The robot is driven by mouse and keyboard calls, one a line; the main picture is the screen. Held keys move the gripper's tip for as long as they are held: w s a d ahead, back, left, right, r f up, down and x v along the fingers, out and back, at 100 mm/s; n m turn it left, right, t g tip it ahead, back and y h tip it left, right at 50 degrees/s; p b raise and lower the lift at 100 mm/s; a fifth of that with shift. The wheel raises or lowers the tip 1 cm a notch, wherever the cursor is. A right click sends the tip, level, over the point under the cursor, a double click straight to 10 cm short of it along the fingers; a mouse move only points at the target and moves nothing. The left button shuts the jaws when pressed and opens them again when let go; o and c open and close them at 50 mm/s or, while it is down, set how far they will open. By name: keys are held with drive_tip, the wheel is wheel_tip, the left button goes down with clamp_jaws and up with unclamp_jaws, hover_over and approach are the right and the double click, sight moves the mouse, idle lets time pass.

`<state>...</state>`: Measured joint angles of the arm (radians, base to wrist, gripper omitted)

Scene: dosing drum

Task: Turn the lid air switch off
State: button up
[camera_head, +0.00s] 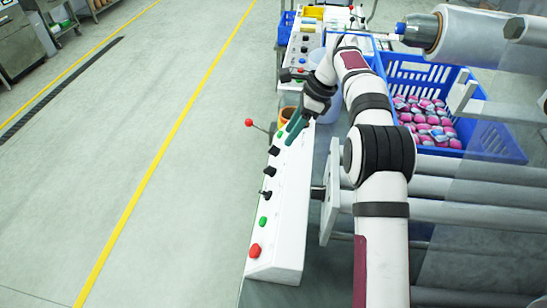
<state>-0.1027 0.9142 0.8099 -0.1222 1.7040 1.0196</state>
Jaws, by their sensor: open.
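A white control panel (284,225) slopes along the side of the machine. It carries a column of black switches: an upper one (274,150), a middle one (269,171) and a lower one (265,194). Labels are too small to read, so I cannot tell which is the lid air switch. The switch positions are also unclear. My gripper (289,138) reaches down over the panel's upper end, its teal fingers just right of the upper black switch. It is open and appears to hold nothing. Contact with the panel cannot be made out.
The panel also has a green button (263,221) and a red button (255,250) lower down. A red-knobbed lever (249,122) sticks out left of the panel's upper end. A blue crate (490,141) with pink packs stands right of my arm. The floor at left is open.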

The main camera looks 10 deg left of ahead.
sight(269, 166)
drive_tip(key=x, duration=1.5)
drive_tip(key=shift+a+f, duration=0.15)
drive_tip(key=shift+f, duration=0.1)
clamp_jaws()
